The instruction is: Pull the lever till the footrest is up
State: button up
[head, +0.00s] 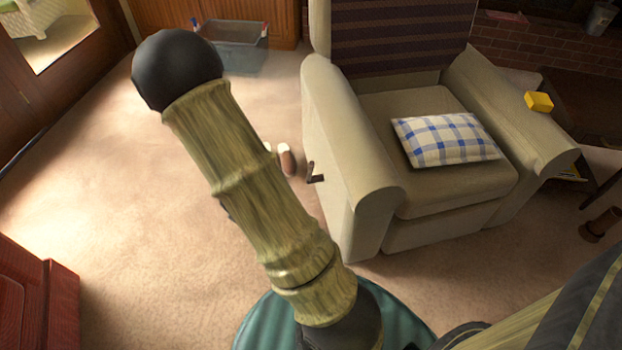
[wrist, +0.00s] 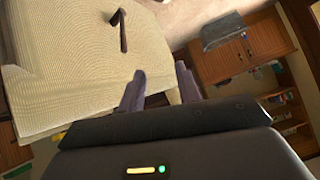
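The beige armchair (head: 352,190) stands right of centre in the head view, its side towards my arm. A small dark lever (head: 315,174) sticks out of its left side. The front footrest panel (head: 440,229) hangs down, flush under the seat. In the wrist view the lever (wrist: 122,30) shows on the chair's pale side panel (wrist: 75,75), beyond my fingertips and up to the left. My gripper (wrist: 160,78) has its two fingers apart with nothing between them, and is clear of the lever. My arm hides most of my gripper in the head view.
A checked cushion (head: 446,139) lies on the seat and a yellow block (head: 539,102) on the far armrest. A grey bin (head: 236,42) stands by the wooden cabinet. Two small pale-tipped shapes (head: 287,161) show beside my arm, unclear. The carpet at left is clear.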

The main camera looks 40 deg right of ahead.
aim_at(310, 169)
jog(key=s+d+f+m+t+h+b, duration=0.1)
jog(key=d+f+h+b, duration=0.2)
jog(key=f+b, duration=0.5)
jog(key=s+d+f+m+t+h+b, duration=0.1)
jog(key=d+f+h+b, duration=0.3)
jog(key=f+b, duration=0.5)
jog(key=shift+s+d+f+h, duration=0.2)
jog(key=shift+s+h, duration=0.25)
jog(key=shift+h, duration=0.15)
jog(key=shift+r, duration=0.1)
jog(key=shift+d, duration=0.1)
jog(key=b+x, duration=0.6)
jog(key=x, duration=1)
jog(key=shift+w+d+b, duration=0.15)
jog(key=shift+w+b, duration=0.05)
jog(key=shift+b, duration=0.15)
jog(key=shift+w+d, duration=0.2)
jog(key=shift+d, duration=0.2)
grip_shut()
